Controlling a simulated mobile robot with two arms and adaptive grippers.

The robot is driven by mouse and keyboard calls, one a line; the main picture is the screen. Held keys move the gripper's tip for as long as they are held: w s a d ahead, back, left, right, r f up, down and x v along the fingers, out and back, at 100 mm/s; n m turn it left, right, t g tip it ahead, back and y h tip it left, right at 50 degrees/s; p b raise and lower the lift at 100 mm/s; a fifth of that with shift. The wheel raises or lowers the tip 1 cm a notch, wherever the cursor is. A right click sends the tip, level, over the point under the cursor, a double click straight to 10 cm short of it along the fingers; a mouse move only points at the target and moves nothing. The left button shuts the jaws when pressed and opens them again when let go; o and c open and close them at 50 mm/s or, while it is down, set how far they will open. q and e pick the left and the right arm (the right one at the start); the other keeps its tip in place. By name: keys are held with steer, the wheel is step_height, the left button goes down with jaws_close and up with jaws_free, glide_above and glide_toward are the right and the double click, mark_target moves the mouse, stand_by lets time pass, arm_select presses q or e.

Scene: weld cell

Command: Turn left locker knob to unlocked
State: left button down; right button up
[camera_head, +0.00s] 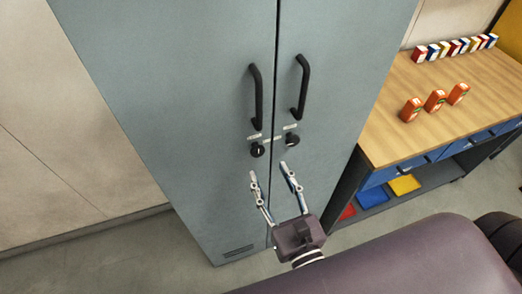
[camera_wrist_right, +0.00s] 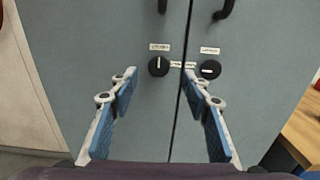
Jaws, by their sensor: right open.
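The grey-blue locker (camera_head: 200,110) has two doors, each with a black handle and a round black knob under it. The left knob (camera_head: 257,150) also shows in the right wrist view (camera_wrist_right: 158,66), with its light pointer line upright. The right knob (camera_head: 292,139) shows there too (camera_wrist_right: 209,69), with its line lying level. Small pale labels sit above and between the knobs, too small to read. My right gripper (camera_head: 269,172) is open and empty, below and in front of the knobs, apart from both. In the right wrist view its fingers (camera_wrist_right: 158,76) point toward the left knob. My left gripper is not in view.
The left handle (camera_head: 256,97) and right handle (camera_head: 301,87) stick out above the knobs. A wooden workbench (camera_head: 400,144) stands right of the locker, with several orange boxes and a row of coloured boxes. Bare floor lies left of the locker.

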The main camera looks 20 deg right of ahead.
mark_target(259, 152)
steer(key=w+p, duration=0.3)
steer(key=w, duration=0.3)
steer(key=shift+a, duration=0.2)
steer(key=shift+w+f, duration=0.1)
steer(key=shift+w, duration=0.4)
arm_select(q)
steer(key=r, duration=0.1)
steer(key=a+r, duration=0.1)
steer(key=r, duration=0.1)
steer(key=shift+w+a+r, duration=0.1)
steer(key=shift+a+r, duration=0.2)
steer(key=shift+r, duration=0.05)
arm_select(e)
steer(key=c, duration=1.1)
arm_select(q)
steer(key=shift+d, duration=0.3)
arm_select(e)
steer(key=shift+c, duration=0.3)
